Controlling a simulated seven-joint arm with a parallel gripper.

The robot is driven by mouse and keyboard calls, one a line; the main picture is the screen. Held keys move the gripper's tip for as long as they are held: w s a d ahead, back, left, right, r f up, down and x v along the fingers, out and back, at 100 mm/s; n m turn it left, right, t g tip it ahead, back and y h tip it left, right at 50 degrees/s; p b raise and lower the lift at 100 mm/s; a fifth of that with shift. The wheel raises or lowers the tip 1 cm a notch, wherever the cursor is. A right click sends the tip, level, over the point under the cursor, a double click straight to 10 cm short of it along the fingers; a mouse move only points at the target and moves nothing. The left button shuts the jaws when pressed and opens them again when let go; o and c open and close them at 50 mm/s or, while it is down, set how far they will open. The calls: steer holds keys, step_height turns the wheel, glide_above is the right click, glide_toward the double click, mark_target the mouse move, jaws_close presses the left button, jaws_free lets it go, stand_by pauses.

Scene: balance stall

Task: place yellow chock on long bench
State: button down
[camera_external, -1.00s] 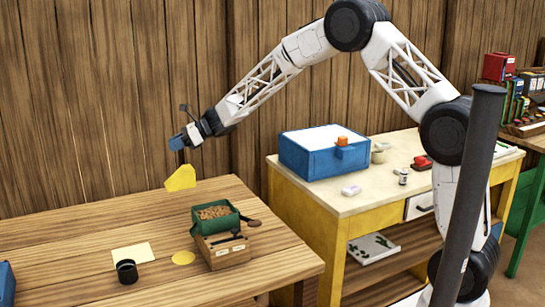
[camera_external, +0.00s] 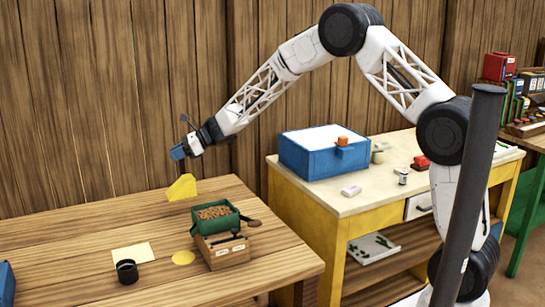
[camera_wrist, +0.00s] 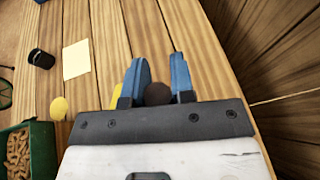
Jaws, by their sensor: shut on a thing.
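The yellow chock (camera_external: 182,188) is a wedge-like block below my gripper (camera_external: 178,153), over the far edge of the long wooden bench (camera_external: 85,225). My gripper's blue fingers are shut on a dark brown round part between them, seen in the wrist view, apparently the chock's knob. The chock hangs below the fingertips. In the wrist view my gripper (camera_wrist: 158,80) hides most of the chock; a yellow sliver (camera_wrist: 116,96) shows beside the left finger. Whether its underside touches the bench I cannot tell.
A blue box (camera_external: 310,157) stands on the yellow table.

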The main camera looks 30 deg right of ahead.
mark_target(181, 169)
steer(key=shift+f, duration=1.4)
steer(key=shift+f, duration=2)
steer(key=c, duration=1)
jaws_free()
steer(key=shift+d+r, duration=0.3)
steer(key=shift+d, duration=0.2)
steer(key=v, duration=1.1)
